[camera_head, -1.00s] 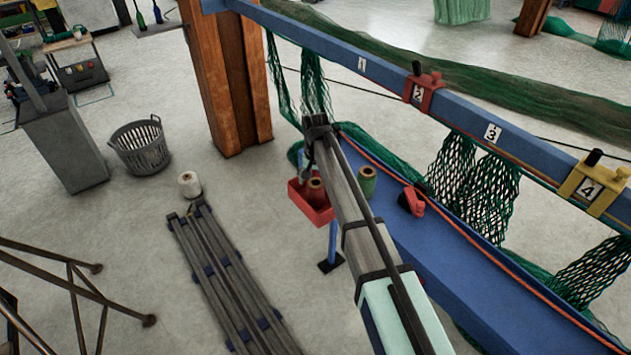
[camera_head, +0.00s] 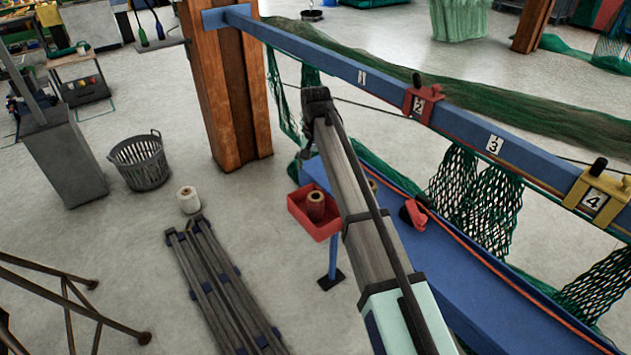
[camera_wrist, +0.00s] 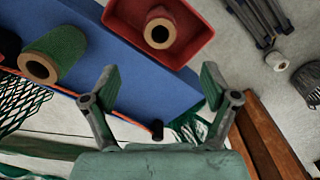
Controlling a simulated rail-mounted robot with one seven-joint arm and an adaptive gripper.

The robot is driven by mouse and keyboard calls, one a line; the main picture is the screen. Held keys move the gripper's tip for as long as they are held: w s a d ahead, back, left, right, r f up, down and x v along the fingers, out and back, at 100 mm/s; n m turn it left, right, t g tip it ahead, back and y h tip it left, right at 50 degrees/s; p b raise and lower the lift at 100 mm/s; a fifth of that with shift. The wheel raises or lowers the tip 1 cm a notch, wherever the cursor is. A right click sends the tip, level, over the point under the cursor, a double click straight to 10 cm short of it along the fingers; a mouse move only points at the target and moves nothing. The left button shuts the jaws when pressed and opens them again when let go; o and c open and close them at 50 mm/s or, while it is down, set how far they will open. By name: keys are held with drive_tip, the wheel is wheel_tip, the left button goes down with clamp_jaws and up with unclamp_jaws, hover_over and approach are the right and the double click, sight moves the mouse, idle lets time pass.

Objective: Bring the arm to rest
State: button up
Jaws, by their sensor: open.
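My arm reaches up and away across the head view, over the blue bench (camera_head: 415,268). My gripper (camera_wrist: 157,85) shows in the wrist view with its two fingers spread apart and nothing between them. In the head view the fingertips are hidden behind the arm's end. In the wrist view the blue bench (camera_wrist: 120,62) lies below the fingers, with a green spool (camera_wrist: 62,48) to their left and a red tray (camera_wrist: 190,40) holding a brown spool (camera_wrist: 160,28) ahead of them. The red tray (camera_head: 312,229) also shows left of the arm in the head view.
A blue rail (camera_head: 330,62) with numbered positions, a red clamp (camera_head: 422,101) and a yellow clamp (camera_head: 598,196) runs beside the arm. Green netting (camera_head: 475,190) hangs below it. A wooden post (camera_head: 232,100) stands behind. A red tool (camera_head: 413,214) lies on the bench.

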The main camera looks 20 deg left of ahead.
drive_tip(key=shift+r, duration=0.8)
drive_tip(key=shift+d, duration=0.1)
